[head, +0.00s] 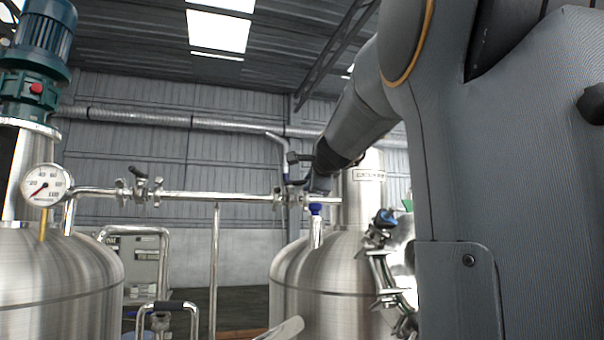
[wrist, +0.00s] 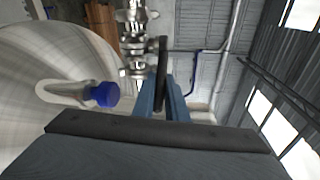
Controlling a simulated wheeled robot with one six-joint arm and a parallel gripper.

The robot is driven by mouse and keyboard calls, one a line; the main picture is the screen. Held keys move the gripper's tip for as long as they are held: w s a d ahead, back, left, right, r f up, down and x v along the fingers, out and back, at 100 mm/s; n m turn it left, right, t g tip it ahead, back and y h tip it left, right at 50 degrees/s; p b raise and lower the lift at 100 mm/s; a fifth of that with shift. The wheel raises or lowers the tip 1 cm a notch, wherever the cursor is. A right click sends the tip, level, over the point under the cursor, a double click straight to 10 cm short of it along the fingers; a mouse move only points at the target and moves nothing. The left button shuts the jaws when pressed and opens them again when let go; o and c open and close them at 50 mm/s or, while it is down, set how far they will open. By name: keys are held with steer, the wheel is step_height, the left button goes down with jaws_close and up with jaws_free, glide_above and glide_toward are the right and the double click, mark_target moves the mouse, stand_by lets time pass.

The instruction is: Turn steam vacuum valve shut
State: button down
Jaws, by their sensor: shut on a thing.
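The valve (wrist: 138,48) is a metal fitting on a pipe, with a black lever handle (wrist: 162,58), in the upper middle of the wrist view. My gripper (wrist: 164,84) has blue fingers, one on each side of the handle, and is shut on it. In the head view my gripper (head: 319,184) is at the right end of the horizontal pipe, beside the valve body (head: 280,197). The handle is largely hidden there by my wrist and arm. No label naming this valve is legible.
A blue-capped spout (head: 316,212) stands on the right steel tank (head: 300,280), close below my gripper; its cap (wrist: 105,94) also shows in the wrist view. A second valve (head: 139,187) sits left on the pipe (head: 225,197). A gauge (head: 46,185) and motor (head: 40,60) top the left tank (head: 60,275).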

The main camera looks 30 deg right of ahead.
steer(key=shift+h+p, duration=0.3)
steer(key=shift+p, duration=0.05)
stand_by(0.3)
steer(key=c, duration=2)
jaws_free()
steer(key=shift+c, duration=0.2)
steer(key=f+b+v, duration=0.1)
steer(key=b+v, duration=0.1)
steer(key=v, duration=0.5)
steer(key=shift+s+a+r, duration=0.2)
steer(key=shift+s+r, duration=0.2)
steer(key=shift+r, duration=0.15)
steer(key=shift+o, duration=0.2)
